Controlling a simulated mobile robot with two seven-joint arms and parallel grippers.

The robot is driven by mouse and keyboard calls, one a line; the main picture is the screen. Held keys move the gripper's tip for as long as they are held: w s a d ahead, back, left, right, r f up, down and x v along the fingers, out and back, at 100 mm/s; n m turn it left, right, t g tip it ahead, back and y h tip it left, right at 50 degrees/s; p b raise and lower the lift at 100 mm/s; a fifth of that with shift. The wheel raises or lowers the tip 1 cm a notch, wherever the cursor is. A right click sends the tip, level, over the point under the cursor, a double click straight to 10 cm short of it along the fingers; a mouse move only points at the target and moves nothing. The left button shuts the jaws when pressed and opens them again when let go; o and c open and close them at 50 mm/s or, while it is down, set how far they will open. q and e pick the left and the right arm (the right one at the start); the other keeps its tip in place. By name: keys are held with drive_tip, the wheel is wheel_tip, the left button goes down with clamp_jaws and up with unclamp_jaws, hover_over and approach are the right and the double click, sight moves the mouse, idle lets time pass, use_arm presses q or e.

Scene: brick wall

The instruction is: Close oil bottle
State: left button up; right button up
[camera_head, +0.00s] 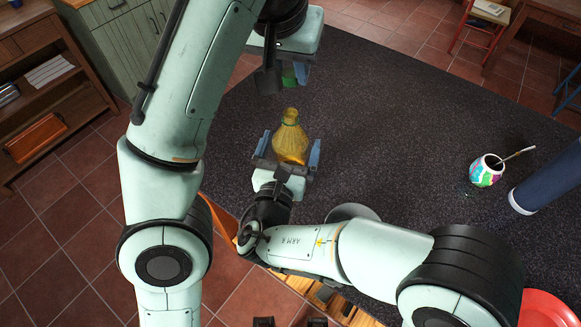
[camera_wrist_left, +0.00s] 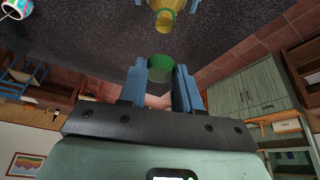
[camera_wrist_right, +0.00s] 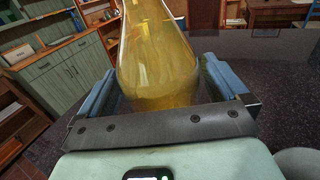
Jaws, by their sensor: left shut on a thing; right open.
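The oil bottle (camera_head: 290,141) is a yellow glass flask standing upright near the table's edge, its neck open with no cap on it. My right gripper (camera_head: 288,152) is open, with its blue fingers on either side of the bottle; the right wrist view shows the bottle (camera_wrist_right: 160,60) large between them. My left gripper (camera_head: 289,76) is shut on a green cap (camera_wrist_left: 160,68), held apart from the bottle, beyond it in the head view. The bottle's neck (camera_wrist_left: 165,20) shows at the top of the left wrist view.
The dark speckled table (camera_head: 400,150) is clear to the right of the bottle. A colourful mate cup (camera_head: 486,171) with a straw, a dark blue cylinder (camera_head: 545,180) and a red plate (camera_head: 548,308) lie farther right. Wooden shelves (camera_head: 45,90) stand beyond the table at left.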

drive_tip(key=c, duration=1.4)
use_arm(q)
drive_tip(key=shift+f, duration=0.4)
hover_over(289, 117)
drive_tip(key=shift+f, duration=2.1)
drive_tip(key=shift+f, duration=0.9)
drive_tip(key=shift+f, duration=0.55)
